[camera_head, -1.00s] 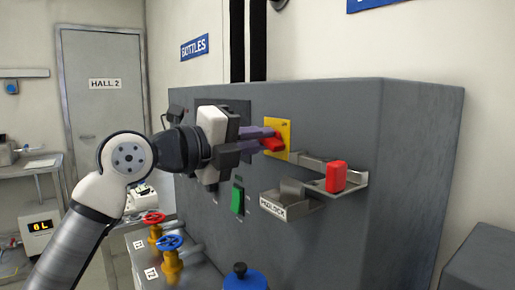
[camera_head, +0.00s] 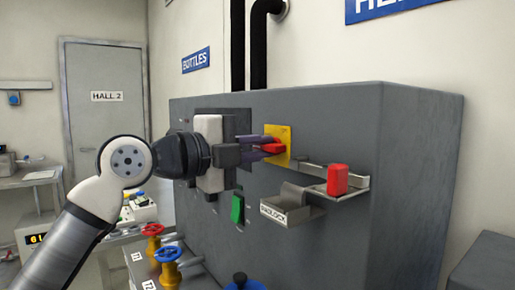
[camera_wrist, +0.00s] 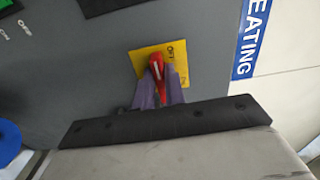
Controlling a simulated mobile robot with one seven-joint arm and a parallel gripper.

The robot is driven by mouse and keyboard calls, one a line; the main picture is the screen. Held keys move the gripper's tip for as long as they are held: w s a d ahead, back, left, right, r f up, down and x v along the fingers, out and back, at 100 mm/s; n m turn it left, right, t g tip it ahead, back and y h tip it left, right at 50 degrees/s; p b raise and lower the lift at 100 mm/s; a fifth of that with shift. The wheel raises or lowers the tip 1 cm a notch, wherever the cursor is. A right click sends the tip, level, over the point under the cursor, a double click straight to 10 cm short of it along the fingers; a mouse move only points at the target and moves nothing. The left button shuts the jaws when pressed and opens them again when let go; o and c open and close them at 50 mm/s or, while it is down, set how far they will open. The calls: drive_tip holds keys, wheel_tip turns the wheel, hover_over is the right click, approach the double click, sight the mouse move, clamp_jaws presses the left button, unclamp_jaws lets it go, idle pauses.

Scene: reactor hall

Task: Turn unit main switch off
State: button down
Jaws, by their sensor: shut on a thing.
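The main switch is a red handle (camera_head: 271,146) on a yellow plate (camera_head: 284,134) on the front of the grey cabinet (camera_head: 330,120). In the wrist view the red handle (camera_wrist: 157,68) has a white line on it, and the yellow plate (camera_wrist: 175,52) bears small lettering around it. My gripper (camera_head: 262,149) reaches the handle from the left. Its purple fingers (camera_wrist: 158,88) are on both sides of the handle and shut on it. The handle's lower part is hidden between the fingers.
A metal tray labelled PADLOCK (camera_head: 290,210) and a ledge with a red padlock-like block (camera_head: 337,180) stick out right of the switch. A green switch (camera_head: 237,209) sits below my gripper.

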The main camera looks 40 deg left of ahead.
drive_tip(key=c, duration=1.5)
unclamp_jaws()
drive_tip(key=shift+o, duration=0.2)
drive_tip(key=b+v, duration=0.3)
drive_tip(key=v, duration=1.1)
